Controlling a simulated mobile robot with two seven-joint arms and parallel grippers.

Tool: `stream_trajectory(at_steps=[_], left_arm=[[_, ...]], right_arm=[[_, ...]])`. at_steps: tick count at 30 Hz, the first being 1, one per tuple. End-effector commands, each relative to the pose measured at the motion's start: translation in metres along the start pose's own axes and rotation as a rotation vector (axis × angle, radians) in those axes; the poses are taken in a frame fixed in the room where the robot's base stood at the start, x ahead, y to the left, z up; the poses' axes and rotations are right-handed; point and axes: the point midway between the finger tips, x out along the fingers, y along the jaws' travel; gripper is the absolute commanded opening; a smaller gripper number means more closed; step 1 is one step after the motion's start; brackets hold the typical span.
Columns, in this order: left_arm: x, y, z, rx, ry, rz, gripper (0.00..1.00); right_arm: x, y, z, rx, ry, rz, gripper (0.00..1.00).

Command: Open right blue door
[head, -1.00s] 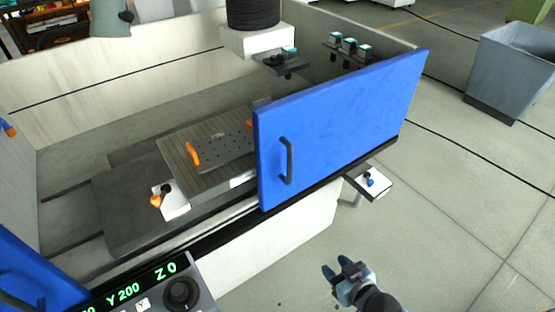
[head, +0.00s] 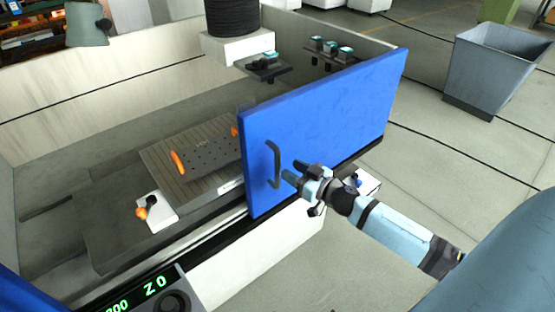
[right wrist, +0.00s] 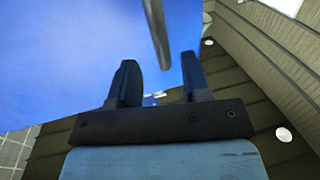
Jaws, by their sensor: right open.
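The right blue door (head: 330,120) stands along the front of the machine's tank, right of the opening. Its dark vertical handle (head: 277,165) is near the door's left edge. My right gripper (head: 293,172) is open, its fingertips just right of the handle in the head view. In the right wrist view, the handle (right wrist: 157,35) shows as a dark bar ahead of the open fingers (right wrist: 161,78), lined up roughly with the gap between them. I cannot tell whether they touch it. My left gripper is not in view.
A corner of another blue door (head: 25,295) shows at the lower left, beside the control panel (head: 165,290). Inside the tank lies a perforated plate (head: 205,155) with orange handles. A small white shelf (head: 368,183) is partly behind my right arm. A grey bin (head: 495,65) stands far right.

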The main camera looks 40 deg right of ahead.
Motion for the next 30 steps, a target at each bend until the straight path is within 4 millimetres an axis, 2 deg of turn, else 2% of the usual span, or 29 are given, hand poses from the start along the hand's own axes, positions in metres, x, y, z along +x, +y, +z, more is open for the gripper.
stream_trajectory(at_steps=[3,9,15,22,23,28,30], left_arm=[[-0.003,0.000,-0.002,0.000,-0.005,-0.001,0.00],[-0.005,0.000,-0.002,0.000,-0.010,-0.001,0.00],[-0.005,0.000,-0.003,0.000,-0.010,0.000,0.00],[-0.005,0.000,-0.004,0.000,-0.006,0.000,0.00],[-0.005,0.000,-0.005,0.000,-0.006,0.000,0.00],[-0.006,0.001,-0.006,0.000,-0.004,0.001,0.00],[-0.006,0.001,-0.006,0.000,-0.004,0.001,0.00]], right_arm=[[0.024,0.000,-0.003,-0.001,0.002,0.001,0.43],[0.051,0.000,-0.001,0.001,0.001,0.001,0.43],[0.060,0.000,0.000,0.000,0.000,0.000,0.43],[0.061,0.000,0.000,0.000,0.000,0.000,0.43],[0.061,0.000,0.000,0.000,0.000,0.000,0.39],[0.060,0.000,0.000,0.000,0.000,0.000,0.00],[0.060,0.000,0.000,0.000,0.000,0.000,0.00]])
